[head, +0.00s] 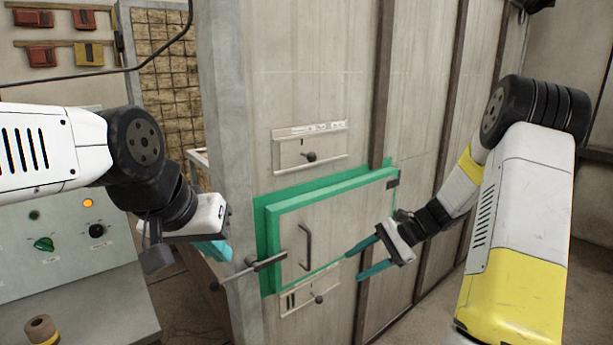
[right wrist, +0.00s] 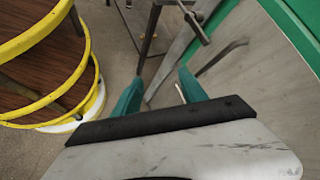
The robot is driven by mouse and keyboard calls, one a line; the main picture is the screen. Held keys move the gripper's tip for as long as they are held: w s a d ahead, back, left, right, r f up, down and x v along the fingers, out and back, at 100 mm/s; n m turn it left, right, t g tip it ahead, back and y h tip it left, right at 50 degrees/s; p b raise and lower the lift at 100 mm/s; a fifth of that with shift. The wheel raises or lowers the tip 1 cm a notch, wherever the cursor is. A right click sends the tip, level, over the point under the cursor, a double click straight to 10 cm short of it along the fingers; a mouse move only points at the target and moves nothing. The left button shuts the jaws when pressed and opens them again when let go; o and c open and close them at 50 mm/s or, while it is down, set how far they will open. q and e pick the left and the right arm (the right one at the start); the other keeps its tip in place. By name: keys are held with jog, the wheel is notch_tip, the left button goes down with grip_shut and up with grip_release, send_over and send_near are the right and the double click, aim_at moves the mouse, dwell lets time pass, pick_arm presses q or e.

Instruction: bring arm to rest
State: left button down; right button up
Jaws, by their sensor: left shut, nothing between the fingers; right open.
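My right gripper (head: 362,258) is open and empty, with its teal fingers in front of the lower right part of the green-framed door (head: 340,225). Its fingers also show in the right wrist view (right wrist: 160,95), apart with nothing held between them. My left gripper (head: 215,250) is at the left of the head view, beside the wall corner, with its teal fingers shut and nothing seen in them. The door looks closed in its frame. Its bar handle (head: 305,248) and the latch lever (head: 250,270) at its left edge are both clear of my grippers.
Small panels with knobs sit above (head: 310,147) and below (head: 308,297) the door. A control console (head: 60,260) with knobs and a lit orange lamp stands at the left, with a tape roll (head: 41,329).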

jog(key=s+r+n+t+h, duration=0.5)
jog(key=s+r+n+h, duration=0.3)
jog(key=s+r, duration=1.1)
jog(key=shift+s+d+n+t, duration=0.2)
jog(key=shift+s+n+t, duration=0.2)
jog(key=shift+s+n, duration=1.2)
jog(key=shift+w+n, duration=0.4)
jog(key=shift+w, duration=0.05)
